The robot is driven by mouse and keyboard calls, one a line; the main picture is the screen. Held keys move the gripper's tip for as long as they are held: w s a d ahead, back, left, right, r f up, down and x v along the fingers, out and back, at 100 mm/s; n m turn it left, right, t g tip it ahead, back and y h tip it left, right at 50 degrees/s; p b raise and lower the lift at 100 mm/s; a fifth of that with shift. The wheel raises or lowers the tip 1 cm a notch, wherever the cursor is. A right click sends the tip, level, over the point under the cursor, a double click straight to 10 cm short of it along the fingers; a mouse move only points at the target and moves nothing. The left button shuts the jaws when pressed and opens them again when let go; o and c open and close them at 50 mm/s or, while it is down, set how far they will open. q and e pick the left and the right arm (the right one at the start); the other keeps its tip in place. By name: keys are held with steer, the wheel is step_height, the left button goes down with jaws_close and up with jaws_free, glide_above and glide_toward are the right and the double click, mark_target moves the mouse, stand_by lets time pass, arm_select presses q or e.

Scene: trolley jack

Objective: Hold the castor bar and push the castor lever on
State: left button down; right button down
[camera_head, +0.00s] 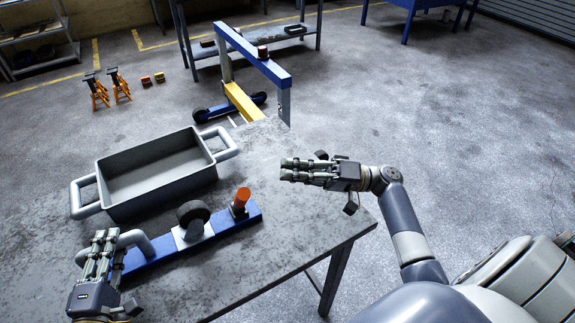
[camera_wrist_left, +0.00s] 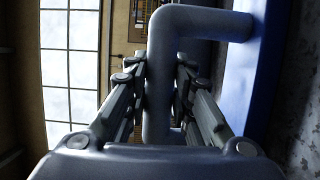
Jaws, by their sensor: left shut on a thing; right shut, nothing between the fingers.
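The castor bar (camera_head: 152,257) is a blue bar lying along the front of the grey table. It carries a dark castor wheel (camera_head: 193,213) on a light mount and an upright orange-red piece, likely the castor lever (camera_head: 241,198), near its right end. A bent grey handle (camera_head: 138,239) rises at its left end. My left gripper (camera_head: 106,243) is shut on this handle. In the left wrist view, the fingers (camera_wrist_left: 159,66) lie on both sides of the handle (camera_wrist_left: 160,100). My right gripper (camera_head: 290,170) is shut and empty over the table's right part, right of the orange-red piece and apart from it.
A grey tray (camera_head: 118,204) with two side handles stands behind the bar on the table (camera_head: 285,235). Beyond are a blue and yellow frame on wheels (camera_head: 250,50), orange jack stands (camera_head: 97,92) and shelving (camera_head: 40,47). The table's right part is mostly clear.

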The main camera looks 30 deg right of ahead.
arm_select(q)
steer(key=c, duration=1.3)
jaws_free()
steer(key=shift+f, duration=0.55)
steer(key=shift+w+r, duration=0.1)
steer(key=shift+r, duration=0.1)
